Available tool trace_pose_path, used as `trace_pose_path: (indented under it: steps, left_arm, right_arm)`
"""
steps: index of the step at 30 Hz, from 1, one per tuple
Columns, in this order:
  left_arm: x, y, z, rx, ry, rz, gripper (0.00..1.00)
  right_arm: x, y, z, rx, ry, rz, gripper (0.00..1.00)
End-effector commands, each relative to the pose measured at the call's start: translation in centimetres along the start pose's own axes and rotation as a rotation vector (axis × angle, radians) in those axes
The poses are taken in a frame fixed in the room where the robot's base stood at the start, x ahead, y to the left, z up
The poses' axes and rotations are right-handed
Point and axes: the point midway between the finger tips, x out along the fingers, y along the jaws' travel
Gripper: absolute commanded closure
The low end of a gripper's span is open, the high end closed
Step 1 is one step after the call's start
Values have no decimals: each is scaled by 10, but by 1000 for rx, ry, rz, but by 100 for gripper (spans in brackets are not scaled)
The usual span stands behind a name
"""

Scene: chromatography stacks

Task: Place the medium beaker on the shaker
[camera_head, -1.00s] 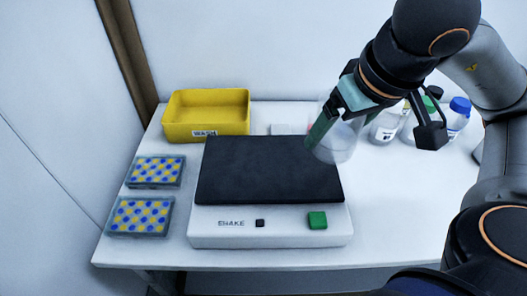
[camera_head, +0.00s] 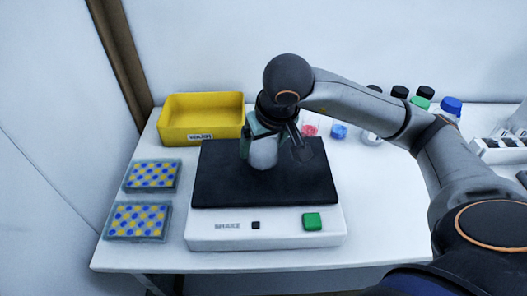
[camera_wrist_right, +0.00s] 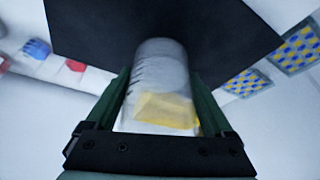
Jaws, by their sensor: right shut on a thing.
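The medium beaker (camera_head: 263,153) is clear glass and looks upright in the head view. My right gripper (camera_head: 266,145) is shut on it and holds it over the middle of the black top of the shaker (camera_head: 300,183). I cannot tell whether the beaker's base touches the top. In the right wrist view the beaker (camera_wrist_right: 160,85) sits between the two green fingers of the gripper (camera_wrist_right: 160,105), with the black shaker top (camera_wrist_right: 85,25) beyond it. The shaker has a white front with a green button (camera_head: 312,222). My left gripper is not in view.
A yellow wash bin (camera_head: 201,117) stands behind the shaker at left. Two blue-and-yellow racks (camera_head: 152,175) lie left of the shaker. Several capped bottles (camera_head: 450,107) and small red and blue items (camera_head: 339,131) stand behind at right.

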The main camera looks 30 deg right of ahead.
Motion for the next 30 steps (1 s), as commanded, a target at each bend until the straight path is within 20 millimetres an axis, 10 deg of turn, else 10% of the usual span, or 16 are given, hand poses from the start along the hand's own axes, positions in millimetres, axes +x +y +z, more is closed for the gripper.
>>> trace_pose_path:
  steps: [17, 18, 30]
  left_arm:
    - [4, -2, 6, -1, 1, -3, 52]
    - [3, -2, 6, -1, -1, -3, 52]
    - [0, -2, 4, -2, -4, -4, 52]
  right_arm:
    - [24, 1, 11, -1, 1, 1, 92]
    - [24, 1, 11, -1, -1, 1, 11]
    - [20, 1, 10, -1, -2, 1, 0]
